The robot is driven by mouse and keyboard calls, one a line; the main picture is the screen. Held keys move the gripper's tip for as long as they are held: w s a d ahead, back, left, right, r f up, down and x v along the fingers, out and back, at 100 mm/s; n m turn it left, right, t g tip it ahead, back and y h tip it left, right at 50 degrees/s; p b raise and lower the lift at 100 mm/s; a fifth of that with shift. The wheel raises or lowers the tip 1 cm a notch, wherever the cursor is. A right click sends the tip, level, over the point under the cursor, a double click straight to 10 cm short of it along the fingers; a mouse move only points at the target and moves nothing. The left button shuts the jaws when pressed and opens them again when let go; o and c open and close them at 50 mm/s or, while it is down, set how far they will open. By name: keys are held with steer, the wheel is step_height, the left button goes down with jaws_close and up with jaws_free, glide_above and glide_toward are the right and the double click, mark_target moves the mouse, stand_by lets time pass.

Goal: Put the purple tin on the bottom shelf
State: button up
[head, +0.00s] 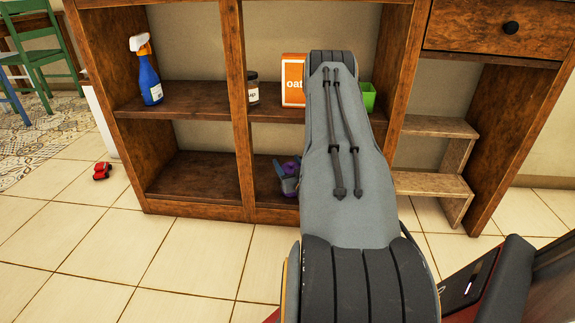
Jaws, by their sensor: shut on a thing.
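The purple tin (291,167) shows in the head view, low in the middle bay of the wooden shelving. My gripper (288,182) is shut on it, and the tin shows only in part. My arm hides much of that bay's right side. The bottom shelf (193,178) is bare in the left bay, and its left part (264,190) shows in the middle bay. The tin is in front of or just above the bottom shelf; I cannot tell whether it touches it.
On the shelf above stand a blue spray bottle (149,82), a dark-lidded jar (253,90), an orange oat box (293,82) and a green container (368,96). An upright (238,100) divides the bays. A red toy car (102,171) lies on the floor. Wooden steps (432,184) stand right.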

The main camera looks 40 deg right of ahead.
steer(key=shift+f, duration=0.15)
steer(key=o, duration=1.5)
steer(key=shift+o, duration=0.2)
steer(key=shift+s+r, duration=0.15)
steer(key=shift+r, duration=0.05)
steer(key=p+v, duration=0.5)
steer(key=v, duration=0.6)
steer(key=shift+s+a, duration=0.25)
steer(key=shift+s, duration=0.1)
